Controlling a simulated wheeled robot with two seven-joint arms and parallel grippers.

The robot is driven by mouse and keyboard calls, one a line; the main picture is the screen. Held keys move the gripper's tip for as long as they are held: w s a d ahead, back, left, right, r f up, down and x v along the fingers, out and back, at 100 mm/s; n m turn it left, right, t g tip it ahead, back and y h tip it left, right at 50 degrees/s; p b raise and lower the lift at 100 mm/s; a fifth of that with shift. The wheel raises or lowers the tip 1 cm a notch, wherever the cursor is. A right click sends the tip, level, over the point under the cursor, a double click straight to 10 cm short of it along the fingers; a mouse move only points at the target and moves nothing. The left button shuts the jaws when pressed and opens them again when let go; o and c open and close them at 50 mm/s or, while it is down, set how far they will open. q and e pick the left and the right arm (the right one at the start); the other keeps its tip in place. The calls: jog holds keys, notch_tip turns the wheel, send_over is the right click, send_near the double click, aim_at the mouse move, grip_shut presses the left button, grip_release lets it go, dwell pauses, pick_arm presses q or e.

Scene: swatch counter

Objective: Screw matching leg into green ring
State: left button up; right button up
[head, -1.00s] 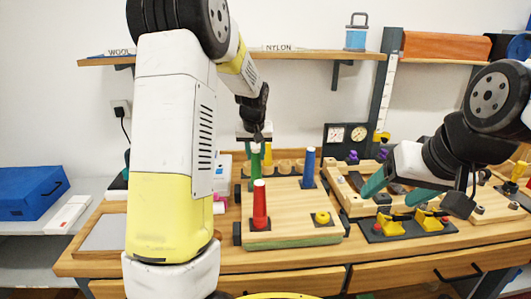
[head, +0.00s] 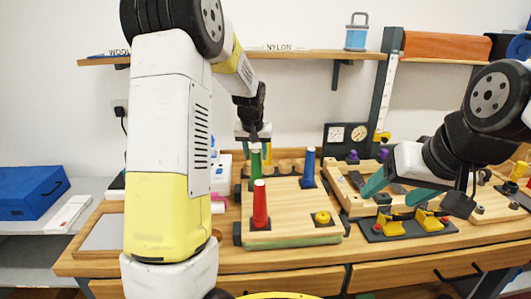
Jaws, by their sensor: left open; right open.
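A green leg (head: 256,163) stands upright at the back left corner of a wooden board (head: 288,207); its base and any green ring there are hard to make out. My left gripper (head: 254,146) is open at the top of the green leg, with its fingers on either side. A red leg (head: 260,205) stands upright at the front left corner and a blue leg (head: 309,168) at the back right. A yellow ring (head: 322,217) sits at the front right corner with no leg in it. My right gripper (head: 398,190) is open and empty, well to the right.
Yellow clamps (head: 390,226) on a dark plate stand below my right gripper. Wooden rails (head: 350,194) lie right of the board, with gauges (head: 346,135) behind. A shelf (head: 300,54) crosses the wall above. My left arm hides part of the counter.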

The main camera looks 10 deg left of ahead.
pick_arm(q)
jog(key=n+y, duration=0.1)
jog(key=n, duration=0.2)
jog(key=shift+d+g, duration=0.15)
jog(key=shift+g, duration=0.15)
jog(key=n+y, duration=0.1)
jog(key=n, duration=0.3)
jog(key=shift+g+y, duration=0.3)
jog(key=shift+y, duration=0.1)
jog(key=n+g, duration=0.1)
jog(key=n, duration=0.2)
jog(key=n+g+y, duration=0.1)
jog(key=n, duration=0.2)
jog(key=shift+n, duration=0.4)
grip_shut()
jog(key=m+t, duration=0.1)
jog(key=m, duration=0.2)
jog(key=shift+s, duration=0.1)
jog(key=m+t+h, duration=0.1)
jog(key=m, duration=0.2)
jog(key=shift+a, duration=0.2)
jog(key=m+h, duration=0.1)
jog(key=m, duration=0.1)
jog(key=m+t, duration=0.1)
jog(key=m, duration=0.2)
jog(key=shift+d+h, duration=0.1)
jog(key=shift+h, duration=0.3)
jog(key=shift+o, duration=1.7)
grip_release()
